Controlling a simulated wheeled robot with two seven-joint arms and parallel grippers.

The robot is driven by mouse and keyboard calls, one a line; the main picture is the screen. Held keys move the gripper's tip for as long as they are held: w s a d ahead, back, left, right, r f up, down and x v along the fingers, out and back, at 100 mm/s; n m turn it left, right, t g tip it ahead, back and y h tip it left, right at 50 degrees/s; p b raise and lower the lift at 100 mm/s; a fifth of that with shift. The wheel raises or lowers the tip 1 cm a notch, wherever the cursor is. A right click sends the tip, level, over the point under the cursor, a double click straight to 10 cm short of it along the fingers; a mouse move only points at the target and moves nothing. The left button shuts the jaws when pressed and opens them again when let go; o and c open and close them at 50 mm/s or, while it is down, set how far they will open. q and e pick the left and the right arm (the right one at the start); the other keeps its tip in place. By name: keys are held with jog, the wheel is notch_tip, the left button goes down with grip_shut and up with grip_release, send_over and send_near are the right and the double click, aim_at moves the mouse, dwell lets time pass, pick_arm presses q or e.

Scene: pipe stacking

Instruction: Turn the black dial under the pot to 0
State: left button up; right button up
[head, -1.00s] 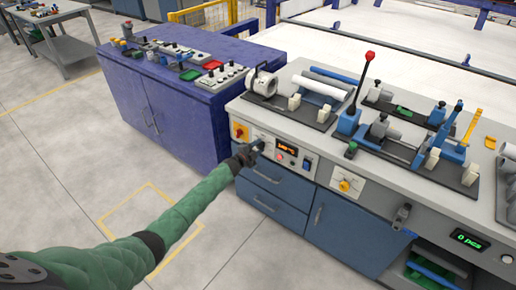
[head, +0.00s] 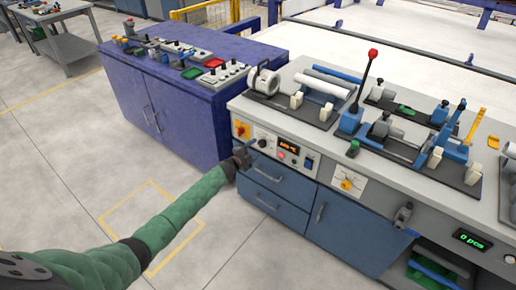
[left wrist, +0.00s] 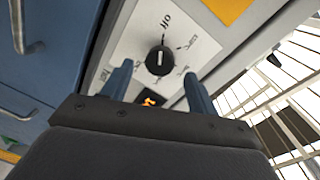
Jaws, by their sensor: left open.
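The black dial (head: 262,143) sits on a white plate on the front panel, below the white pot-like cylinder (head: 265,81). In the left wrist view the dial (left wrist: 159,60) is round with a short white mark. Printed labels surround it, one reading like "Off". My left gripper (head: 245,151) is in front of the panel, just left of and below the dial. In the left wrist view its two blue fingers (left wrist: 158,72) are open, one on each side of the dial's lower part, with no clear contact. My right gripper is not in view.
Blue drawers (head: 270,175) lie below. A purple cabinet (head: 185,105) stands to the left. The floor in front is clear.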

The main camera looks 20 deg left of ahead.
pick_arm(q)
jog(key=v, duration=0.4)
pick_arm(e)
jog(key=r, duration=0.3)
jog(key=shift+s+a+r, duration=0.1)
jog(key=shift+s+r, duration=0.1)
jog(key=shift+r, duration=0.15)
